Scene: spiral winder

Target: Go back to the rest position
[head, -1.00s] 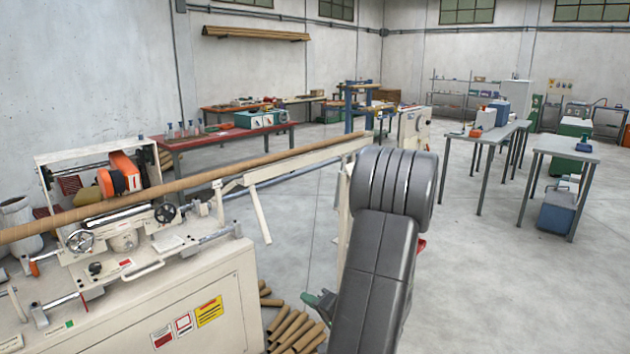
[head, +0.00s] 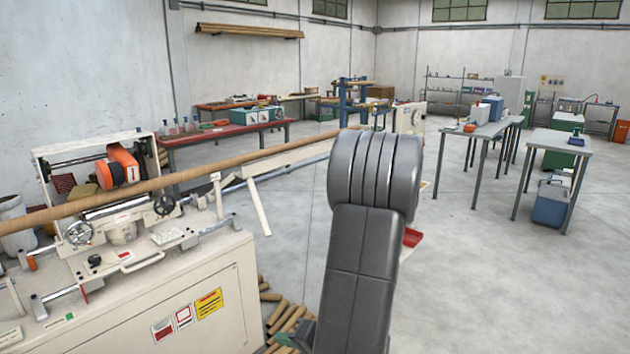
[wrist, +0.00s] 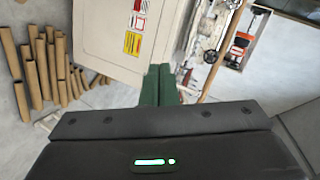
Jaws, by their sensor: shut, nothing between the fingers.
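My gripper (wrist: 160,86) shows in the wrist view as two green fingers pressed together, shut and empty. Beyond the fingertips is the cream cabinet of the winding machine (wrist: 112,32), with a clear gap of floor beside it. In the head view my grey arm stands in the middle foreground and hides most of the gripper; only a bit of green shows at its lower left. The winding machine (head: 160,297) is at the left, with a long brown cardboard tube (head: 200,170) lying across it.
Several short cardboard tubes (head: 284,322) lie on the floor beside the machine; they also show in the wrist view (wrist: 45,68). A red table (head: 225,131) stands behind. Grey tables (head: 490,130) stand at the right. The floor right of my arm is clear.

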